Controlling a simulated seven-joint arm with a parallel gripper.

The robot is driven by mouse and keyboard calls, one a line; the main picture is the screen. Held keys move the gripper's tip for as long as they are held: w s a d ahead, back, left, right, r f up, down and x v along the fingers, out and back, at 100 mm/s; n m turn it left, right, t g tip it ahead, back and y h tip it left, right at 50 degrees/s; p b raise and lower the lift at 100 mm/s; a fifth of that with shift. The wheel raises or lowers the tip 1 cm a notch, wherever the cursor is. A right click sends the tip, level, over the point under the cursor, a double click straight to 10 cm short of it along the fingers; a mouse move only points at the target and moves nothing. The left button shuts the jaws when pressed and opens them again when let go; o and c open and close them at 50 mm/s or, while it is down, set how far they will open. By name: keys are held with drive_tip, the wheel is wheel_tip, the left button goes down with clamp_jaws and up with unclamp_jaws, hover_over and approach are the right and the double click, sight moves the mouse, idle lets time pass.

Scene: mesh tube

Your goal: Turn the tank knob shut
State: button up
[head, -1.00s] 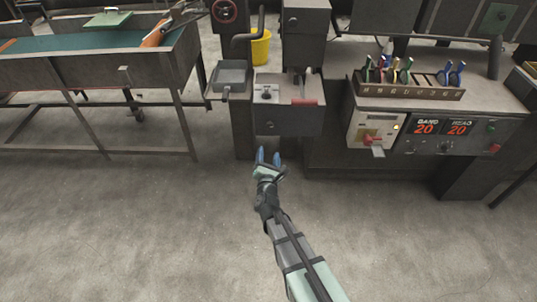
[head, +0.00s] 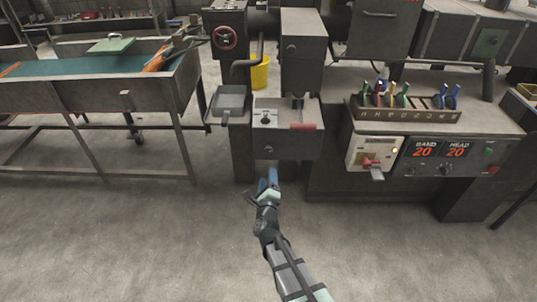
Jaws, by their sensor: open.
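A small dark knob (head: 266,118) sits on a pale plate on top of a grey machine box (head: 297,146). A second small knob (head: 268,149) is on the front face of that box. I cannot tell from the picture which one is the tank knob, or how far either is turned. My gripper (head: 267,178) has blue fingertips and is open, with nothing seen between them. In the picture it is just below the box's front, apart from both knobs.
A red-handled lever (head: 303,127) lies right of the upper knob. A small grey tray (head: 231,104) juts out at left. A red handwheel (head: 226,37) is above. A control panel (head: 428,151) stands at right. The floor around my arm is clear.

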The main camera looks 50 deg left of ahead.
sight(269, 151)
drive_tip(key=w+a+n, duration=0.3)
drive_tip(key=n, duration=0.5)
drive_tip(key=w+a+n, duration=0.3)
drive_tip(key=n, duration=0.5)
drive_tip(key=w+a+n, duration=0.3)
drive_tip(key=n, duration=0.5)
drive_tip(key=shift+w+a+n, duration=0.3)
drive_tip(key=shift+w+a, duration=0.1)
drive_tip(key=c, duration=1)
drive_tip(key=shift+m, duration=1.6)
drive_tip(key=shift+c, duration=0.2)
